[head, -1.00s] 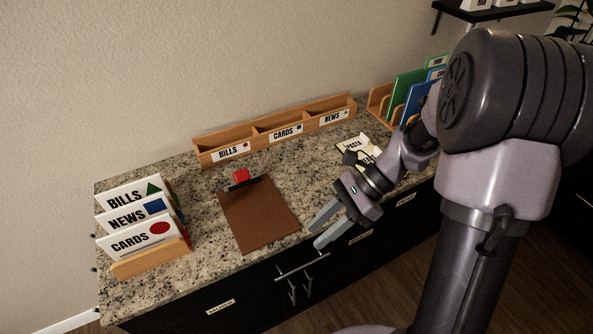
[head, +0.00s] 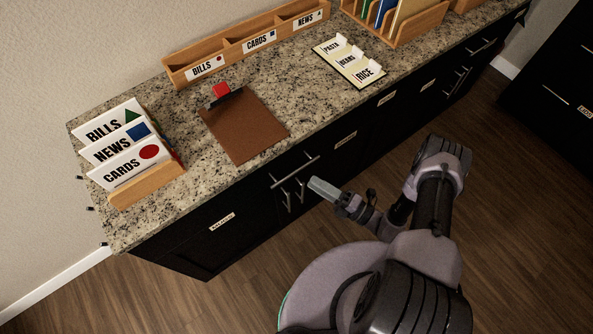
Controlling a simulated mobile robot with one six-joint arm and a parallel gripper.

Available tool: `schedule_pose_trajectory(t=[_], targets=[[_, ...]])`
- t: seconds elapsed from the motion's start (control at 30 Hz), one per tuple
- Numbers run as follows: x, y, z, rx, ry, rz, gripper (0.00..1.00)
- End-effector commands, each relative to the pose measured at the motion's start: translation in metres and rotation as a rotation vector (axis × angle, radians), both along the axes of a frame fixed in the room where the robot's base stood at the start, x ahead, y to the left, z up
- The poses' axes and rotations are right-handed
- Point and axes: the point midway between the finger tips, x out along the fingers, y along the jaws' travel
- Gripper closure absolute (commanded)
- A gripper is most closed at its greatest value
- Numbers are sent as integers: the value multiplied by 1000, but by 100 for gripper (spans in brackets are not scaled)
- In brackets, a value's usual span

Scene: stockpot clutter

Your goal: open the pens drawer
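The black cabinet under the counter has drawers and doors with pale labels. The small labels, such as one on the front at the middle (head: 345,140) and one lower left (head: 222,222), are too small to read, so I cannot tell which drawer is the pens drawer. A drawer with a long bar handle (head: 295,172) is closed, below the brown clipboard. My gripper (head: 318,186) is in front of the cabinet, close to the right of that handle and the two door handles below. I see its fingers side-on, so their gap is hidden. Nothing shows in it.
The counter holds the clipboard (head: 243,127), a card rack (head: 147,187), a wooden organizer (head: 235,62), a tray of pasta, beans and rice cards (head: 350,65), and a folder rack (head: 405,30). Another bar handle (head: 482,46) is farther right. The wooden floor before the cabinet is free.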

Motion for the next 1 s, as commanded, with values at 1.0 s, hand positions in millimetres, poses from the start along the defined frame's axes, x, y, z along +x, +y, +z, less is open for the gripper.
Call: schedule_pose_trajectory(t=[1.0], targets=[[42, 65, 14, -1, -1, 1, 100]])
